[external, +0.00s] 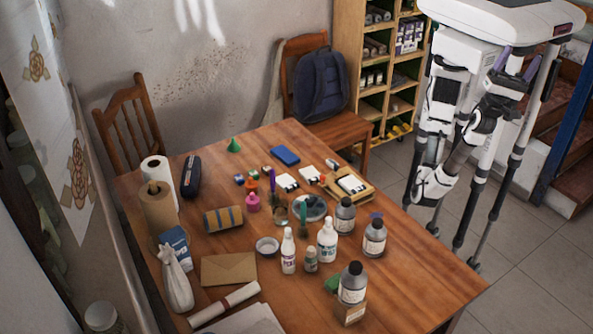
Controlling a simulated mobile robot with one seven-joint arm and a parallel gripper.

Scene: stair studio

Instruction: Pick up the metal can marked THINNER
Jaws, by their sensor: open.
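Several grey metal cans with black caps stand on the wooden table (420,290). One is near the front edge (352,288), one is towards the right edge (374,240), and one is just behind it to the left (345,218). Their labels are too small to read, so I cannot tell which is marked THINNER. My gripper (424,192) hangs beside the table's right edge, apart from all the cans. It is open, with nothing seen in it.
White bottles (327,243) and (288,252) stand left of the cans. A wooden tray (362,193) and a bowl (308,208) lie behind. A small brown box (350,316) is in front of the nearest can. The table's right front corner is clear.

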